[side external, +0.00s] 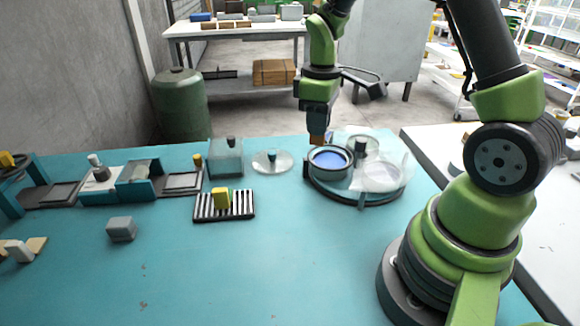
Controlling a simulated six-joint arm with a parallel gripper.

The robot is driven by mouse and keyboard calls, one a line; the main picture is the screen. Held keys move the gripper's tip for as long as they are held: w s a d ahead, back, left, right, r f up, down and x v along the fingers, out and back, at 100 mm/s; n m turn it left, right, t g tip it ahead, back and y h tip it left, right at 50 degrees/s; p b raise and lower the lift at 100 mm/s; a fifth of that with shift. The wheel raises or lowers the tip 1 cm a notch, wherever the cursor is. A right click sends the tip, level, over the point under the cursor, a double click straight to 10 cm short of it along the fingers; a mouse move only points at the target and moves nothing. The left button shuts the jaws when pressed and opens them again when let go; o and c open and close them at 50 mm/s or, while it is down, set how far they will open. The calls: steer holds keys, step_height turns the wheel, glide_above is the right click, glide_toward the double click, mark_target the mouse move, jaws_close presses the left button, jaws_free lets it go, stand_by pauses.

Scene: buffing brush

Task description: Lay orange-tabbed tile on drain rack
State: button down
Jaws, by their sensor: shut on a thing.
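My gripper (317,130) points down at the back rim of a round dish with blue inside (329,159). It is shut on a small orange-brown piece (317,140), which looks like the orange tab. The tile below the tab cannot be made out; the dish rim may hide it. The drain rack (240,211), a dark frame with white slats, lies left of the dish and nearer the camera. A yellow block (221,198) sits on the rack's left and middle slats; its right slats are bare.
The dish shares a round dark stand (350,199) with a clear cover (380,178) and a grey knobbed part. A grey block (121,229) lies front left. The front middle is free.

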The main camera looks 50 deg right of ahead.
steer(key=s+a+r+m, duration=0.1)
steer(key=a+r+m, duration=0.2)
steer(key=a, duration=0.6)
steer(key=w+a+f+n, duration=0.3)
steer(key=w+a+n, duration=0.3)
steer(key=w+n, duration=0.25)
steer(key=f, duration=0.3)
steer(key=w+f, duration=0.1)
steer(key=f, duration=0.2)
steer(key=shift+w, duration=0.1)
step_height(320, 180, down, 4)
steer(key=shift+d+f, duration=0.1)
steer(key=shift+f, duration=0.1)
steer(key=c, duration=1.1)
jaws_free()
steer(key=shift+r, duration=0.1)
step_height(320, 180, up, 12)
